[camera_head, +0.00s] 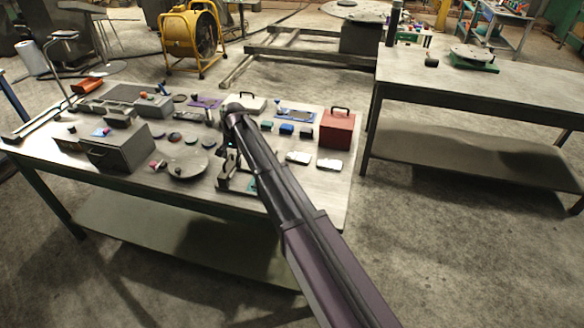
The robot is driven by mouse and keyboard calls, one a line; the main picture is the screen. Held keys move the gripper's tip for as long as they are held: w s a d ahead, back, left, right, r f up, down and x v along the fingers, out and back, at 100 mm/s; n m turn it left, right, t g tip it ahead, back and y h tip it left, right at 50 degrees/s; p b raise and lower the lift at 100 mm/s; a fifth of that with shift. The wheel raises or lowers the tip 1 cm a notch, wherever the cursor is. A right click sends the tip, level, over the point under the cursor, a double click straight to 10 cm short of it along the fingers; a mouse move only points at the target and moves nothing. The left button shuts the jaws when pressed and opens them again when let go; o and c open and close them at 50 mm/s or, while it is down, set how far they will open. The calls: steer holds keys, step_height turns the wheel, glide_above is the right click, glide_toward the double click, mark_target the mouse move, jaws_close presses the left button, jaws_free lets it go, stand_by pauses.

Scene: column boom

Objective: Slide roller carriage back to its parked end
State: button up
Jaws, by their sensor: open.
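A long low rail (42,119) lies along the left end of the near workbench (330,186). An orange-red piece (87,86) sits by the rail's far end; I cannot tell whether it is the roller carriage or a separate tray. No rollers can be made out at this size. My arm reaches over the bench from the lower right, and my gripper (228,172) hangs down near the middle of the bench, right of a round grey disc. It is open and well apart from the rail. My arm hides part of the bench behind it.
A second table (480,85) stands right. A yellow fan (191,38) stands behind. The floor in front is clear.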

steer(key=s+d, duration=0.3)
steer(key=d, duration=0.6)
step_height(320, 180, up, 14)
steer(key=s+d+p, duration=0.1)
steer(key=d+p, duration=0.1)
steer(key=p, duration=1.2)
steer(key=s+d+f+n+b, duration=0.1)
steer(key=s+d+f+b, duration=0.2)
steer(key=s+d, duration=0.3)
steer(key=s+d+f+n+h+b, duration=0.1)
steer(key=s+d+f+b, duration=0.3)
steer(key=s+d, duration=0.1)
steer(key=shift+s+d+f, duration=0.3)
steer(key=shift+s+d, duration=0.05)
steer(key=shift+s, duration=0.2)
steer(key=s+d+n, duration=0.1)
steer(key=s+d, duration=0.3)
steer(key=s, duration=0.2)
steer(key=s+d+n+h, duration=0.1)
steer(key=s+d, duration=0.3)
steer(key=s, duration=0.3)
steer(key=shift+d+g, duration=0.3)
steer(key=shift+g, duration=0.1)
steer(key=shift+f, duration=0.1)
